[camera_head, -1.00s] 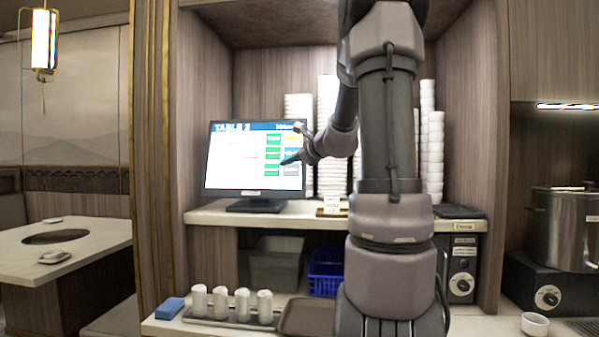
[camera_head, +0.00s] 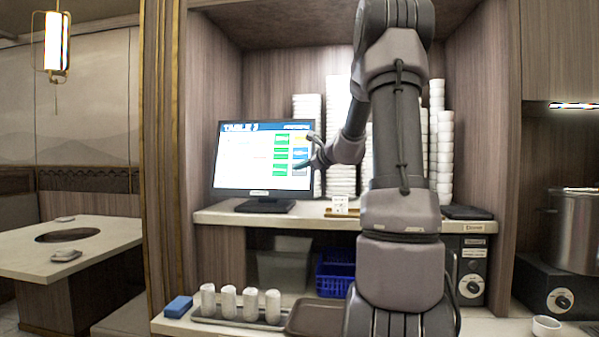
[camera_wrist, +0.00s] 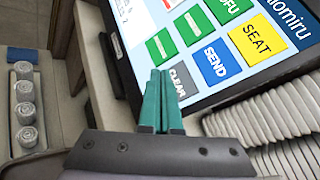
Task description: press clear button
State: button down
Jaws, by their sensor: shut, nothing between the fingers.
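The touch screen (camera_head: 262,160) stands on the shelf in the head view, with a table heading and coloured buttons at its right side. In the head view my gripper (camera_head: 300,166) is at the screen's right edge. I cannot tell whether the fingertips touch the screen.
Stacks of white bowls (camera_head: 340,130) stand right of the screen behind my arm. Below are rolled towels (camera_head: 250,304), a blue sponge (camera_head: 178,306) and a brown tray (camera_head: 316,317).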

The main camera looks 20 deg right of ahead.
aim_at(293, 171)
jog(key=shift+w+d+f, duration=0.2)
jog(key=shift+w+d, duration=0.1)
jog(key=shift+w, duration=0.2)
jog(key=shift+w+d+f, duration=0.15)
jog(key=shift+w+d, duration=0.15)
jog(key=shift+w, duration=0.15)
jog(key=shift+w, duration=0.1)
dwell(1.4)
jog(key=shift+w+d+f, duration=0.1)
jog(key=shift+w+d, duration=0.15)
jog(key=shift+w+d+f, duration=0.15)
jog(key=shift+w+d, duration=0.05)
jog(key=shift+w, duration=0.1)
dwell(0.7)
jog(key=shift+s+a+r, duration=0.25)
jog(key=shift+s+a, duration=0.2)
jog(key=shift+s, duration=0.25)
jog(key=s+a, duration=0.1)
jog(key=s+r, duration=0.1)
jog(key=s+a, duration=0.1)
jog(key=s, duration=0.1)
jog(key=shift+a+r, duration=0.25)
jog(key=shift+a, duration=0.05)
dwell(0.3)
